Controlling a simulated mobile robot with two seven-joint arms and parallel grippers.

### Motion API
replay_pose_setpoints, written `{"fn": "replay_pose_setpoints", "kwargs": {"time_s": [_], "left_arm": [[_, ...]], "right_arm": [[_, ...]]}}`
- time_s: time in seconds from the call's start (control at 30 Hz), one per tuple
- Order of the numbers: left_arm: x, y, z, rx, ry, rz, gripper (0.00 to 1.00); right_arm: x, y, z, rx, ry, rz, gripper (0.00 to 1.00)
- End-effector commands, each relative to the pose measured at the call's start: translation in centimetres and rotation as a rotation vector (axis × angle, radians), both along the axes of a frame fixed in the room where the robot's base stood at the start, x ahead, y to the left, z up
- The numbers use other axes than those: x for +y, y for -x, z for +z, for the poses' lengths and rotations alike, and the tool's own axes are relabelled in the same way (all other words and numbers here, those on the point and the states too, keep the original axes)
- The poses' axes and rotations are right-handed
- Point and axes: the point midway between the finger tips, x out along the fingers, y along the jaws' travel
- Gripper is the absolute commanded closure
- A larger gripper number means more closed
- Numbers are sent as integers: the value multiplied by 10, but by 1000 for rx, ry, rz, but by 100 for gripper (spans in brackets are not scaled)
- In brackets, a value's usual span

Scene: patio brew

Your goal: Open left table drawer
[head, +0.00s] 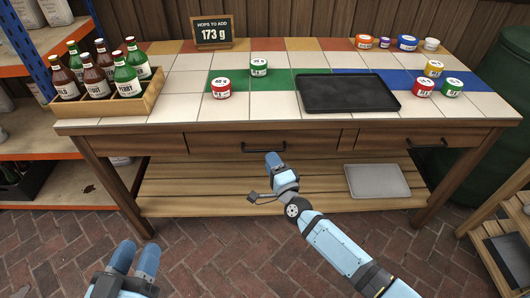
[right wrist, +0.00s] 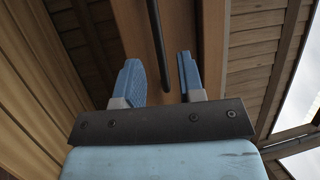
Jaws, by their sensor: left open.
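The left table drawer (head: 220,142) is a wooden front under the tiled top and looks shut, flush with the frame. Its dark bar handle (head: 263,149) is at the drawer's middle; in the right wrist view the handle (right wrist: 157,45) runs lengthwise between and past the fingers. My right gripper (head: 273,160) is just below and in front of the handle. In the right wrist view the fingers (right wrist: 160,80) are apart, one on each side of the bar's line, with no visible grip. My left gripper (head: 135,260) is low at the front left, open and empty.
A right drawer with its own handle (head: 428,143) is alongside. On the tabletop are a bottle crate (head: 125,105), a black tray (head: 347,95), several small jars and a sign (head: 212,32). A grey board (head: 377,181) lies on the slatted lower shelf (head: 220,190). The brick floor in front is open.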

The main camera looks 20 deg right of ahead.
Motion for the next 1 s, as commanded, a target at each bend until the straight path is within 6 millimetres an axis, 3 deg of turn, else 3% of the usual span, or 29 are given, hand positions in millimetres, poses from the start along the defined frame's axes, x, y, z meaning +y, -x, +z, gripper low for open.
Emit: {"fn": "replay_pose_setpoints", "kwargs": {"time_s": [0.1,0.3,0.67,0.83,1.0], "left_arm": [[-3,1,5,-29,20,-9,57],[-4,2,13,-62,42,-16,57],[-5,3,19,-81,53,-18,57],[-5,2,18,-78,52,-19,57],[-5,2,17,-75,50,-19,57]], "right_arm": [[3,-22,3,-1,1,0,64],[5,-44,6,1,1,0,64],[6,-49,8,1,2,0,64],[6,-49,8,1,2,0,99],[6,-49,8,1,2,0,100]]}}
